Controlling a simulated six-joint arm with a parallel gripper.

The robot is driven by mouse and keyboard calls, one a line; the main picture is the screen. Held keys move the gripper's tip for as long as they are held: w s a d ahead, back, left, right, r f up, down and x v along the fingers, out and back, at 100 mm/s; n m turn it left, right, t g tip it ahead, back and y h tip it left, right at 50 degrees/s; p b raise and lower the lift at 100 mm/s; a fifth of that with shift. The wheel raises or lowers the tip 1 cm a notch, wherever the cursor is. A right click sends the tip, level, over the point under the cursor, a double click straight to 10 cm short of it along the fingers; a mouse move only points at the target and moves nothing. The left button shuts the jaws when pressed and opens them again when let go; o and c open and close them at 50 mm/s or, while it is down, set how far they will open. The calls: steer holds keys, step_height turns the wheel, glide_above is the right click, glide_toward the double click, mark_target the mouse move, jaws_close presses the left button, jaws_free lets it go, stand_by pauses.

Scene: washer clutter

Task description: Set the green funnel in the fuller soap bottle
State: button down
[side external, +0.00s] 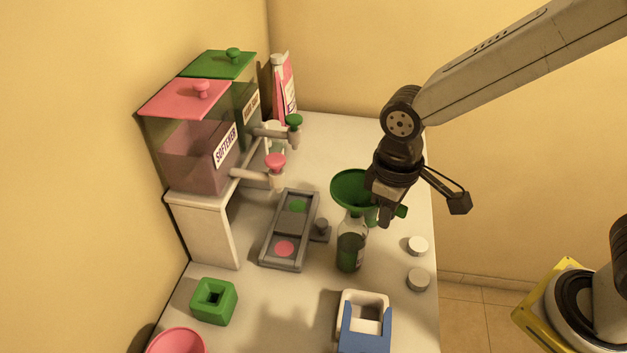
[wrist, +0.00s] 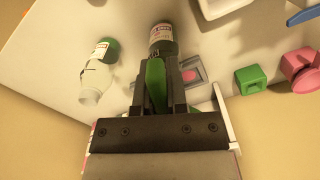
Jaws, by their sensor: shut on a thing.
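The green funnel (side external: 351,188) is upright, wide mouth up. My gripper (side external: 385,212) is shut on it at its right side; its green part also shows between the fingers in the wrist view (wrist: 155,88). A clear soap bottle (side external: 350,251) with dark green liquid stands upright directly below the funnel. It shows at the top of the wrist view with a red and white label (wrist: 162,36). I cannot tell whether the spout is inside its neck. Another pale bottle (wrist: 92,82) shows at left in the wrist view, with green near its bottom.
A grey tray (side external: 268,250) with green and pink pads lies left of the bottle. A green block (side external: 213,301), pink funnel (side external: 177,342), blue-white holder (side external: 363,325) and two white caps (side external: 418,246) surround the front area.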

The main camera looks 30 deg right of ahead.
steer(key=shift+f, duration=0.5)
steer(key=c, duration=0.6)
jaws_free()
